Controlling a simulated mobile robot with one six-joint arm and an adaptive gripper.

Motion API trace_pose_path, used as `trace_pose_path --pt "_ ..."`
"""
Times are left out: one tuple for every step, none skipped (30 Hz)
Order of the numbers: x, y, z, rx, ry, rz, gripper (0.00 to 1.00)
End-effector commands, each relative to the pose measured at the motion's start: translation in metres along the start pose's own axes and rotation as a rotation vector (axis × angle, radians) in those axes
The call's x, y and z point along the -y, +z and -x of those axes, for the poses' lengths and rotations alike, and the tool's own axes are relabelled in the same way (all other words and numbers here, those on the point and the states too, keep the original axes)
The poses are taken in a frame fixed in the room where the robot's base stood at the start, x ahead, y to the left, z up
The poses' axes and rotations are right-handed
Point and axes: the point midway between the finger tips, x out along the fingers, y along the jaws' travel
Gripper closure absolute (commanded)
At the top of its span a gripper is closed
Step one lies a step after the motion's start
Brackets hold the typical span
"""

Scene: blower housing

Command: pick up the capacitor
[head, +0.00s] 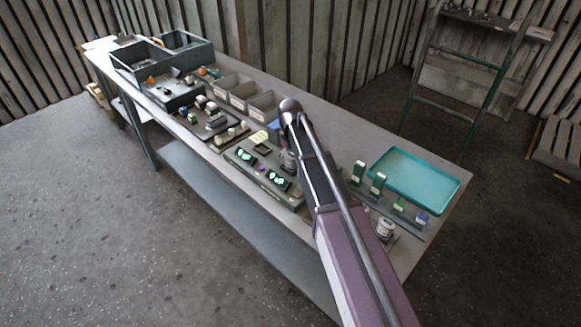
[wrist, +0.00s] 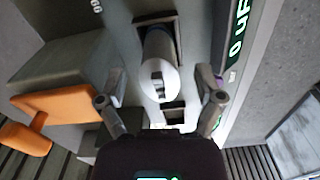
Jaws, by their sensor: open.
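A pale, shiny cylinder (wrist: 158,68), which looks like the capacitor, stands in a dark square recess of a grey panel in the wrist view. My gripper (wrist: 160,108) is open, with one finger to each side of the cylinder's near end in the picture. I cannot tell whether either finger touches it, and a clear gap shows on both sides. In the head view my gripper (head: 288,160) is mostly hidden by my arm, low over the bench beside the panel with green displays (head: 262,178). The cylinder cannot be made out there.
A green ladder stands behind.

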Motion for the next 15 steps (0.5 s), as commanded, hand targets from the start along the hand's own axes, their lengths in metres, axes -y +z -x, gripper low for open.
trace_pose_path --pt "0.0 0.0 -0.008 0.0 0.0 0.0 0.15" --pt "0.0 0.0 -0.01 0.0 0.0 0.0 0.15" --pt "0.0 0.0 -0.013 0.0 0.0 0.0 0.15" --pt "0.0 0.0 -0.014 0.0 0.0 0.0 0.15" --pt "0.0 0.0 -0.015 0.0 0.0 0.0 0.15" --pt "0.0 0.0 -0.017 0.0 0.0 0.0 0.15" --pt "0.0 0.0 -0.018 0.0 0.0 0.0 0.15" --pt "0.0 0.0 -0.018 0.0 0.0 0.0 0.15" --pt "0.0 0.0 -0.019 0.0 0.0 0.0 0.15" --pt "0.0 0.0 -0.019 0.0 0.0 0.0 0.15" --pt "0.0 0.0 -0.019 0.0 0.0 0.0 0.15" --pt "0.0 0.0 -0.019 0.0 0.0 0.0 0.15" --pt "0.0 0.0 -0.019 0.0 0.0 0.0 0.15" --pt "0.0 0.0 -0.019 0.0 0.0 0.0 0.15" --pt "0.0 0.0 -0.019 0.0 0.0 0.0 0.15"
